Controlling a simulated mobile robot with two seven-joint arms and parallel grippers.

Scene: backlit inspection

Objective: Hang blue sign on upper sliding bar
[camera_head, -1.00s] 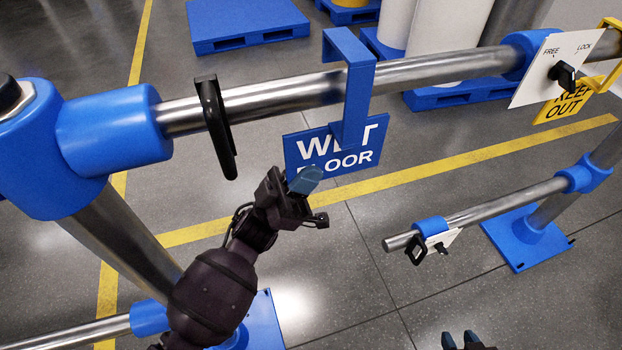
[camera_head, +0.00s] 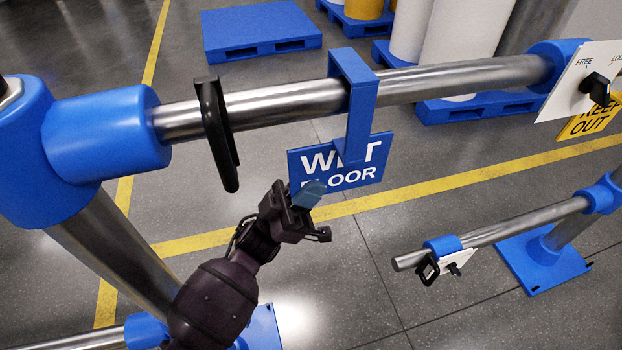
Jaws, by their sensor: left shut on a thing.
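The blue sign (camera_head: 372,176), lettered "WET FLOOR", is below and in front of the upper bar (camera_head: 265,106). Its blue hook (camera_head: 362,112) reaches over the bar, with the top just above the metal and the front strap crossing it. Whether the hook's top rests on the bar is hard to tell. My left gripper (camera_head: 306,200) is shut on the sign at its lower left edge, one blue fingertip in front of the lettering. My right gripper is not in view.
A black ring (camera_head: 217,135) hangs on the bar left of the sign. A white FREE/LOCK plate (camera_head: 572,88) with a black knob and a yellow KEEP OUT sign (camera_head: 590,122) are at right. A lower bar (camera_head: 500,232) carries a small plate. Blue pallets (camera_head: 260,30) stand behind.

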